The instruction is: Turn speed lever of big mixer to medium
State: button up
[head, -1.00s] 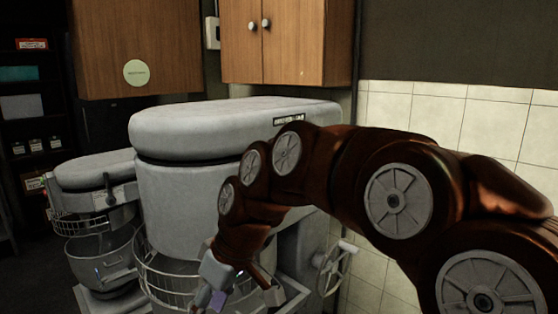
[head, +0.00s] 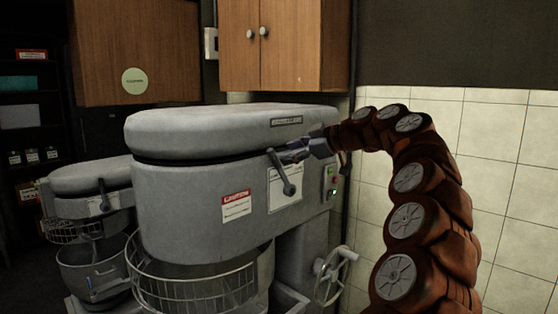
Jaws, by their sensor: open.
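The big mixer (head: 185,195) is the large grey machine in the middle of the head view. Its speed lever (head: 284,176) is a dark grey arm with a round knob, on the front of the mixer's head. It slants down and slightly right from its pivot, over a white label. My gripper (head: 288,155) is at the upper part of the lever, coming from the right. It is open. I cannot tell whether the fingers touch the lever.
A smaller mixer (head: 92,185) with its own lever stands at the left. A red-and-white caution label (head: 236,205), switches (head: 332,182) and a handwheel (head: 334,268) are on the big mixer. Wooden cabinets (head: 285,45) hang above, and a tiled wall (head: 510,170) is at the right.

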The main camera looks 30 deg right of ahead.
aim_at(276, 156)
jog(key=shift+t, duration=0.3)
jog(key=w, duration=0.2)
jog(key=w+f+p, duration=0.1)
jog(key=w, duration=0.1)
jog(key=w+f, duration=0.1)
jog(key=w, duration=0.2)
jog(key=shift+f+p, duration=0.2)
jog(key=shift+p, duration=0.15)
jog(key=shift+s, duration=0.1)
grip_shut()
